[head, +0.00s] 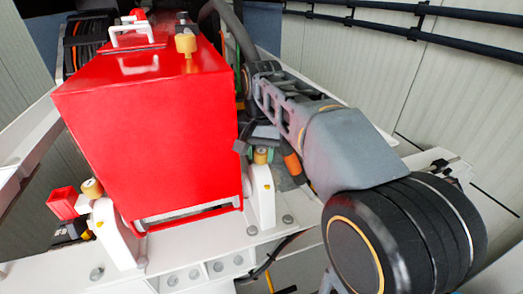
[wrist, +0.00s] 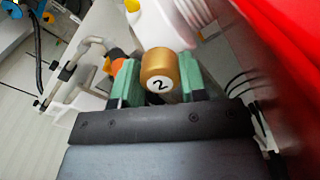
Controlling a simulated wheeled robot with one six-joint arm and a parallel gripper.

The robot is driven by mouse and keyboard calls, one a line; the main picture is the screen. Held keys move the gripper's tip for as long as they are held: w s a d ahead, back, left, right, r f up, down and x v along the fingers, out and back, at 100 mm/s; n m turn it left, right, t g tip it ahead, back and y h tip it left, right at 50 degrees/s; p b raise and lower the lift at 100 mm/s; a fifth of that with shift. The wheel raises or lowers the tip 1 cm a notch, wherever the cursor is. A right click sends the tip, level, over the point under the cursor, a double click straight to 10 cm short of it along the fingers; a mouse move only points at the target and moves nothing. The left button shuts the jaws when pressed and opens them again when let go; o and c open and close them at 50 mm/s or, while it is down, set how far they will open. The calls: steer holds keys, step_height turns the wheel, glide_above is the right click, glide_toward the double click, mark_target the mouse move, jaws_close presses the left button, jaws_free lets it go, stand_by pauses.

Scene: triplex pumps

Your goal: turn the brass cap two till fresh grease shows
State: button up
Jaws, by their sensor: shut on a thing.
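The brass cap two (wrist: 158,66), a round golden cap with a white label reading "2", sits between the green fingers of my gripper (wrist: 157,80) in the wrist view. The fingers are shut on its sides. In the head view, a brass cap (head: 261,156) tops a white bearing post right of the red housing, and my gripper (head: 262,138) is at it, partly hidden by my arm. The cap's underside is hidden, and I cannot make out any grease.
The red housing (head: 155,130) stands close on the left of my arm in the head view. Other brass caps sit on its top (head: 186,45) and at its front left (head: 92,188). An orange part (wrist: 116,63) is close beside my gripper. Black rails (head: 430,37) run along the wall.

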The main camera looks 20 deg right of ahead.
mark_target(262, 151)
steer(key=shift+m, duration=0.4)
steer(key=o, duration=0.9)
step_height(262, 151, up, 14)
steer(key=shift+f+p, duration=0.1)
steer(key=shift+p, duration=0.65)
steer(key=shift+d, duration=0.1)
